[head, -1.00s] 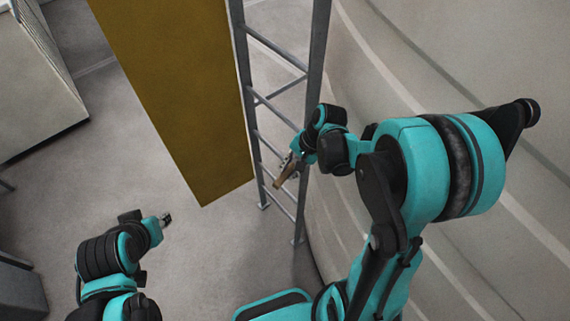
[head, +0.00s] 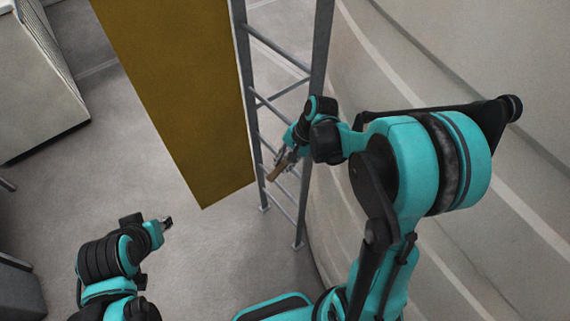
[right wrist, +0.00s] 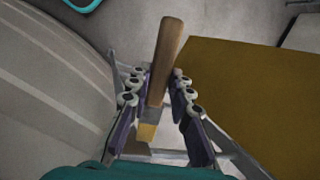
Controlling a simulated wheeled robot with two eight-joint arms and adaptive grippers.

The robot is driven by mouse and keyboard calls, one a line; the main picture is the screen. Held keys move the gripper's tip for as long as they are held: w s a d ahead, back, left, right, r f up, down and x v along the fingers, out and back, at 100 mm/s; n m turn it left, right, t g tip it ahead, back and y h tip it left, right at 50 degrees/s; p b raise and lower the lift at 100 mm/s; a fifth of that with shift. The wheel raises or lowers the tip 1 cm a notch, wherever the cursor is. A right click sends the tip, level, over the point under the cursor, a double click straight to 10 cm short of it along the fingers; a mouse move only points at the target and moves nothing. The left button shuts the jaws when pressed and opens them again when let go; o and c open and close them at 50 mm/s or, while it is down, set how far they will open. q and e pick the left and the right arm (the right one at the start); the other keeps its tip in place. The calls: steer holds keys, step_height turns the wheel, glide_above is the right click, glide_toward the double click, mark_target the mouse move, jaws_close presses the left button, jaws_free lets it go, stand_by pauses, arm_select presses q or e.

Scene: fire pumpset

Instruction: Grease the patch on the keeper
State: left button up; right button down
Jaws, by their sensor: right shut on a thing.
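My right gripper (head: 284,158) is shut on a brush-like tool with a wooden handle (head: 274,172), in front of the grey ladder frame. In the right wrist view the handle (right wrist: 166,50) stands between the fingers of the right gripper (right wrist: 159,92), and a pale yellow tip (right wrist: 147,131) shows at its other end. My left gripper (head: 166,222) is at the lower left, away from the ladder and the panel; its jaws are too small to read. I cannot make out the keeper or a patch on it in either view.
A large ochre panel (head: 180,100) stands left of the grey ladder frame (head: 242,70). A big pale curved wall (head: 430,60) fills the right side. A light box-like cabinet (head: 35,90) is at the upper left. Bare grey floor (head: 110,170) lies between.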

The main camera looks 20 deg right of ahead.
steer(key=shift+s+a, duration=0.35)
steer(key=shift+a, duration=0.6)
steer(key=shift+s+a, duration=0.35)
steer(key=shift+a, duration=0.55)
steer(key=shift+s+a, duration=0.35)
steer(key=shift+a, duration=0.6)
steer(key=a, duration=0.1)
steer(key=s+a, duration=0.1)
steer(key=shift+a+b, duration=0.3)
steer(key=shift+a, duration=0.1)
steer(key=shift+d, duration=0.1)
steer(key=shift+w+d+r+b, duration=0.15)
steer(key=shift+w+d, duration=0.25)
steer(key=shift+d, duration=0.75)
steer(key=shift+w+d+f+b, duration=0.15)
steer(key=shift+w+d, duration=0.3)
steer(key=shift+d, duration=0.65)
steer(key=shift+w+d+r+b, duration=0.15)
steer(key=shift+w+d, duration=0.25)
steer(key=shift+d, duration=0.75)
steer(key=shift+w+d, duration=0.25)
steer(key=shift+d, duration=0.45)
